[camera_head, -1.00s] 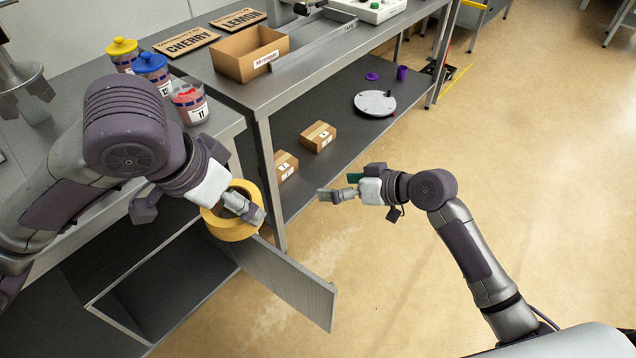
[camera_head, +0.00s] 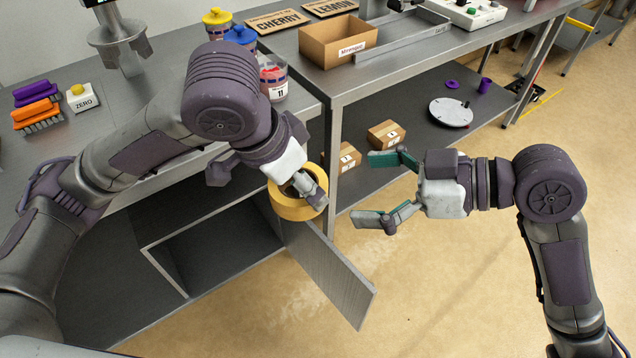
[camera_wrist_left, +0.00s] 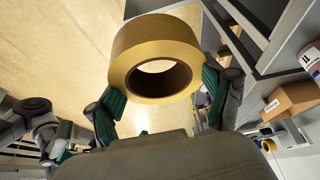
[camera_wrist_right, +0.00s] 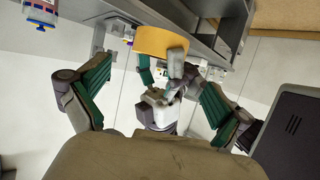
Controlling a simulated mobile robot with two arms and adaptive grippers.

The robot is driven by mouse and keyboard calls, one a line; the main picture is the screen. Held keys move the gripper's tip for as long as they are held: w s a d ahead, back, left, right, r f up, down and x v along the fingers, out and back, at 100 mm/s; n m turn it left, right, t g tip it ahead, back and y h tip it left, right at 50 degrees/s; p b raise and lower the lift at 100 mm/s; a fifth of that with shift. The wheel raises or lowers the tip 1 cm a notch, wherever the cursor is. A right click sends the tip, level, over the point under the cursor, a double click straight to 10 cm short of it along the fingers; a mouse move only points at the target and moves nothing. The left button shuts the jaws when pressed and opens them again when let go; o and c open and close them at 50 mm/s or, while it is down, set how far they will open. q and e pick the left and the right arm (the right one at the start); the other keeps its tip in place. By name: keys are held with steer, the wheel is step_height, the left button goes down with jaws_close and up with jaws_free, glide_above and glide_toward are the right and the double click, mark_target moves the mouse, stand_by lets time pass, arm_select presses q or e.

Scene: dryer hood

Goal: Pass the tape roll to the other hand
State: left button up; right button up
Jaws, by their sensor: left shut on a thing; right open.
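The yellow tape roll (camera_head: 291,207) is held in the air by my left gripper (camera_head: 308,186), in front of the workbench. In the left wrist view the roll (camera_wrist_left: 150,43) sits between the two green-padded fingers of my left gripper (camera_wrist_left: 160,95), its brown core facing the camera. My right gripper (camera_head: 392,188) is open and empty, to the right of the roll with its fingers pointing at it. A clear gap lies between them. In the right wrist view the roll (camera_wrist_right: 161,40) appears ahead, between and beyond the open fingers of my right gripper (camera_wrist_right: 155,85).
An open cabinet door (camera_head: 335,275) juts out below the roll. The metal bench carries a cardboard box (camera_head: 325,45) and lidded jars (camera_head: 272,82). Small cartons (camera_head: 385,135) and a round plate (camera_head: 450,112) lie on the lower shelf. The floor at right is open.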

mark_target(324, 187)
steer(key=x, duration=0.9)
steer(key=shift+w+a+f, duration=0.1)
steer(key=shift+a+f, duration=0.1)
steer(key=shift+a, duration=0.05)
steer(key=c, duration=1)
arm_select(q)
steer(key=o, duration=1.1)
arm_select(e)
steer(key=shift+c, duration=0.4)
steer(key=shift+w, duration=0.1)
